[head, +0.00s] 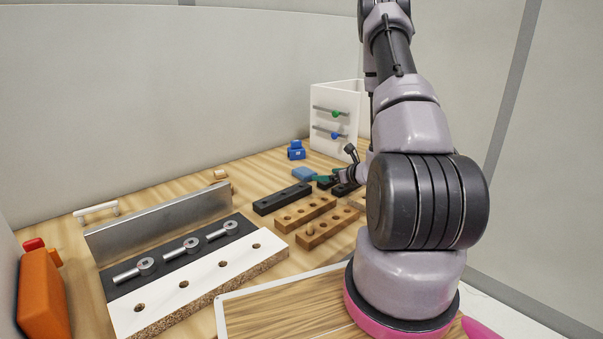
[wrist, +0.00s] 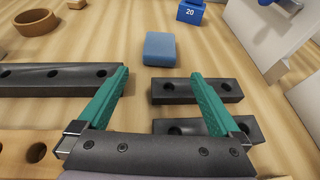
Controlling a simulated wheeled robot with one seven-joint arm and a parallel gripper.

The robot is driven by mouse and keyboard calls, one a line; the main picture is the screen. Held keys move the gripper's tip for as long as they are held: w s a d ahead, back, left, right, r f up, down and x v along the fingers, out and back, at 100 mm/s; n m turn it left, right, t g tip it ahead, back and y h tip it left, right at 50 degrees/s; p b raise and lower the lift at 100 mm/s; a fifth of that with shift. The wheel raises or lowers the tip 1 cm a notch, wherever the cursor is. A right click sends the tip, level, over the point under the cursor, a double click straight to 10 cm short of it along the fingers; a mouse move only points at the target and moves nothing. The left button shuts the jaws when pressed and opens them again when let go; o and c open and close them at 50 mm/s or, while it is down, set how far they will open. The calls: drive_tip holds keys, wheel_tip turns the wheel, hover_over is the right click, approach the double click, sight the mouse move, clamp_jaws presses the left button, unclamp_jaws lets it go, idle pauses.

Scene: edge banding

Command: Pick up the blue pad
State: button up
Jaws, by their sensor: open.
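The blue pad (wrist: 159,49) lies flat on the wooden table, just beyond my fingertips in the wrist view. It also shows in the head view (head: 304,173), beside my gripper. The pad lies ahead of the gap between the fingers, apart from both. In the head view my gripper (head: 322,180) is small and partly dark, close to the pad's right side.
Black hole strips (wrist: 197,90) lie near the right finger, and a long black strip (wrist: 50,78) lies by the left. A blue weight marked 20 (wrist: 191,11) stands beyond the pad. A brown ring (wrist: 36,22) is far left.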

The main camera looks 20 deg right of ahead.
sight(308, 173)
drive_tip(key=x, duration=0.9)
drive_tip(key=shift+w+a, duration=0.1)
drive_tip(key=shift+w, duration=0.3)
drive_tip(key=c, duration=1.2)
drive_tip(key=shift+o, duration=0.2)
drive_tip(key=shift+r, duration=0.15)
